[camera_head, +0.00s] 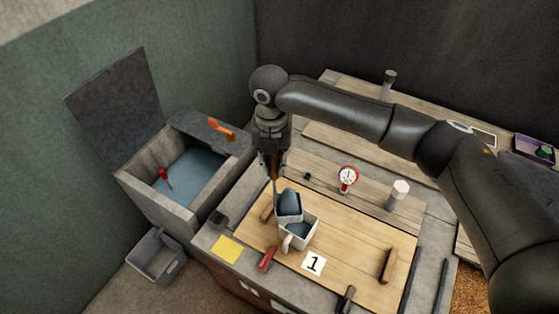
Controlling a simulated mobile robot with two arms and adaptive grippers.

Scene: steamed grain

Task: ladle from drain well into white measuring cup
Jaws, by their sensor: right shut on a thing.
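My right gripper (273,160) points down and is shut on the handle of the ladle (289,205). The ladle's thin handle runs down from the jaws, and its squarish light bowl holds something dark blue-grey. The bowl is over the back left part of the white measuring cup (306,242); I cannot tell whether they touch. The cup stands on the wooden board and shows blue-grey content inside. The drain well, seemingly the grey stone basin (158,199) at the left, holds blue water, and its lid stands open. My left gripper is out of view.
A red-handled thing (165,176) stands in the water, and an orange one (221,129) lies on the basin's edge. A grey bin (156,255) is on the floor. The board (355,238) carries a "1" card (314,263) and a wooden block (388,265). A dial (348,176) stands behind.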

